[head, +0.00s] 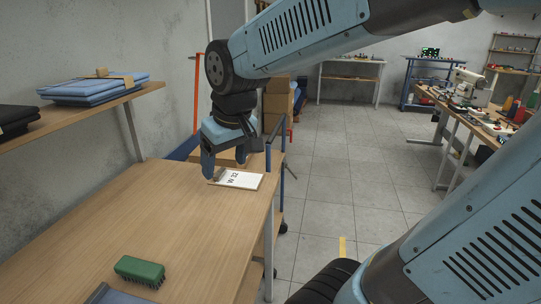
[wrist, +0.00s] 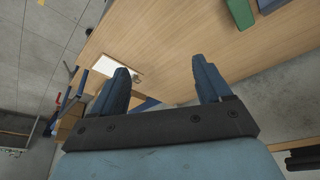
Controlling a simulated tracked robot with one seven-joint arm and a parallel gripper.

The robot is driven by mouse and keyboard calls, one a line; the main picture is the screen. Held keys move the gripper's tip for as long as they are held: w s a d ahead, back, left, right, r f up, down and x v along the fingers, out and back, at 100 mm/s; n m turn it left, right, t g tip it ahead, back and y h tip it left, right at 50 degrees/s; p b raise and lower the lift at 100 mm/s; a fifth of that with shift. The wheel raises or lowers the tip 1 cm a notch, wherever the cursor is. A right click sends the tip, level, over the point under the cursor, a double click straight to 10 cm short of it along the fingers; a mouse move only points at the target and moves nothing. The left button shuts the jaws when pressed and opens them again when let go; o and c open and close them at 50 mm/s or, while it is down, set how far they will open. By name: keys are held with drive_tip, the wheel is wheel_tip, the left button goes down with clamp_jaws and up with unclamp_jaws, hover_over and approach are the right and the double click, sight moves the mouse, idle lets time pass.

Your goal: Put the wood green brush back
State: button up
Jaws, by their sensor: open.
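The green brush (head: 139,271) lies on the wooden table near its front in the head view, with its green block upward and dark bristles below. A green block, which looks like the brush (wrist: 240,12), is cut off at the top edge of the wrist view. My gripper (head: 224,168) is at the far end of the table, well away from the brush, beside a white card. In the wrist view my gripper (wrist: 160,70) has its two blue fingers spread apart with nothing between them.
The white card (head: 240,179) marked "W 32" lies at the table's far right corner. A blue-grey flat object (head: 115,295) is partly cut off beside the brush. A shelf (head: 95,115) with folded blue cloth runs along the left wall. The middle of the table (head: 130,215) is clear.

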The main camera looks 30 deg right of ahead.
drive_tip(key=s+d+r+m+t, duration=0.1)
drive_tip(key=s+d+r+m, duration=0.1)
drive_tip(key=s+d, duration=0.5)
drive_tip(key=shift+r+m+t+h, duration=0.25)
drive_tip(key=shift+m+t+h, duration=0.15)
drive_tip(key=shift+m, duration=0.2)
idle(0.5)
